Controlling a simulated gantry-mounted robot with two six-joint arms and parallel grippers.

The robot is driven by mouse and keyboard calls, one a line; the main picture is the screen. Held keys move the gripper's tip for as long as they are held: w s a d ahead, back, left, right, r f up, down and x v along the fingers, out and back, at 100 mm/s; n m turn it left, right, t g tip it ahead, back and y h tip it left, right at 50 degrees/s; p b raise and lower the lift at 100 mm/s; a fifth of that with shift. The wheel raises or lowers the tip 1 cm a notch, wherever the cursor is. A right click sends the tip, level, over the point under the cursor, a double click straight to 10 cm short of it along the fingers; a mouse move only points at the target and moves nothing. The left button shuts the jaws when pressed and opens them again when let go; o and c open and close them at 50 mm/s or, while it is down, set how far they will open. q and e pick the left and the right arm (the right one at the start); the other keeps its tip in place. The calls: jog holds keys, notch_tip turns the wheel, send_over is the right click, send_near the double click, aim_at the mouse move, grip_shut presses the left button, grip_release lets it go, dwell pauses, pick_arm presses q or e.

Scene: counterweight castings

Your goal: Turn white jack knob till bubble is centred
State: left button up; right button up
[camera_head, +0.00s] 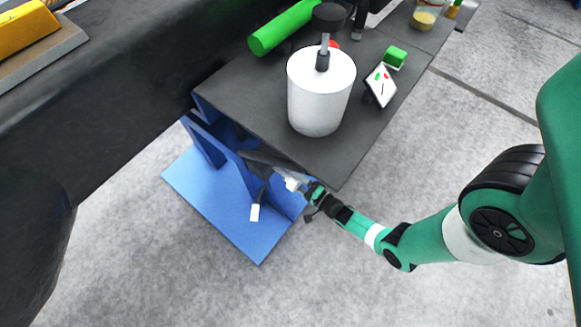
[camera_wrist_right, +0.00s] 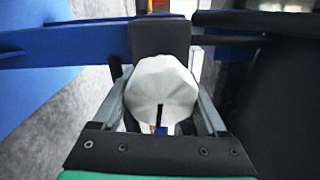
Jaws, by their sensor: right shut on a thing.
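The white jack knob (camera_wrist_right: 163,85) is a faceted white knob with a dark mark on its near edge, large in the right wrist view. My right gripper (camera_wrist_right: 160,98) is shut on it, one grey finger along each side. In the head view my right gripper (camera_head: 290,183) reaches in from the right, below the near edge of the dark plate (camera_head: 235,112), beside a blue stand (camera_head: 215,200). A small white patch shows at its tip there. The bubble cannot be made out in either view. My left gripper is not in view.
A white cylinder (camera_head: 318,105) with a dark handle stands on the plate. Beside it are a tilted white card (camera_head: 381,86) with red and green marks, a green block (camera_head: 396,57) and a green cylinder (camera_head: 283,28). Grey floor lies open below.

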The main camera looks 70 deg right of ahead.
jog(key=shift+m, duration=0.4)
jog(key=o, duration=1.3)
